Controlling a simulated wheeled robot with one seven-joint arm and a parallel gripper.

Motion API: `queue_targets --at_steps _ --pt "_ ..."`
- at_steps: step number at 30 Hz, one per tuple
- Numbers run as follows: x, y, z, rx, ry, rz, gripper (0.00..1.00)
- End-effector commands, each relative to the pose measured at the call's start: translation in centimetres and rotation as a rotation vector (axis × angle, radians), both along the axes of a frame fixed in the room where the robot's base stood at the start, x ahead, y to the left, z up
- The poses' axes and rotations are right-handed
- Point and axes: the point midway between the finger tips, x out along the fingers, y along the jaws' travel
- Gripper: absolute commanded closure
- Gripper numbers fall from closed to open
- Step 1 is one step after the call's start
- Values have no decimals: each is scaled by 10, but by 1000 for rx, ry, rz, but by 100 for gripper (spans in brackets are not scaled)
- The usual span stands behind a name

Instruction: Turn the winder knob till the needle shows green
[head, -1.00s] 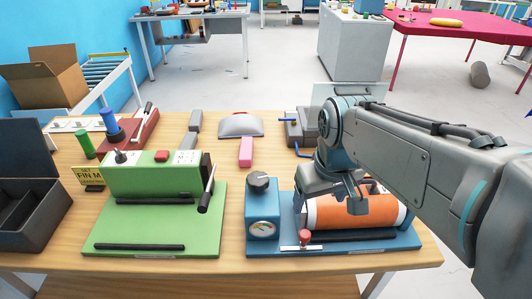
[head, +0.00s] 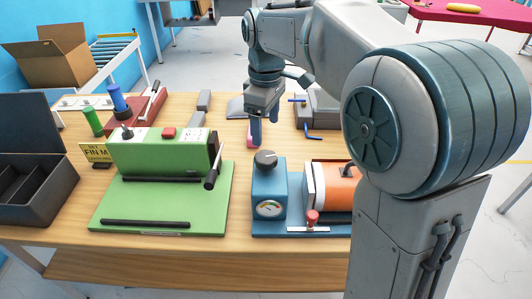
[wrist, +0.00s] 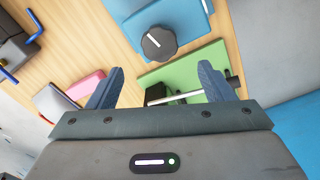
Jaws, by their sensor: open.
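The winder is a blue machine (head: 262,187) with a dark grey knob (head: 265,160) on top of its box and a round gauge (head: 269,209) on its front. The gauge face is small and I cannot tell where its needle points. An orange and white roll (head: 335,188) lies on its base, partly hidden by my arm. My gripper (head: 257,140) is open and empty above the table, behind the knob in the head view. In the wrist view the knob (wrist: 159,43) with its white pointer line shows ahead of my open gripper (wrist: 160,85).
A green machine (head: 160,157) with a crank lever (head: 213,172) stands left of the winder. Behind are a pink block (head: 250,138), grey blocks and blue-handled tools (head: 313,133). A dark open box (head: 40,200) sits at the left edge.

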Motion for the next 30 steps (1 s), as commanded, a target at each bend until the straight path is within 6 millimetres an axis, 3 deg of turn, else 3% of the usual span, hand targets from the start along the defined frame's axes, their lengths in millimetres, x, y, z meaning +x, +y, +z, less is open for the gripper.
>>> queue_targets --at_steps 6,12,18,26,30 --pt "-1 -1 -49 -2 3 -1 25" --pt "0 0 -79 -1 0 -1 25" --pt "0 0 -91 0 -1 -2 25" --pt "0 0 -92 0 -1 -2 25" --pt "0 0 -92 0 -1 -2 61"
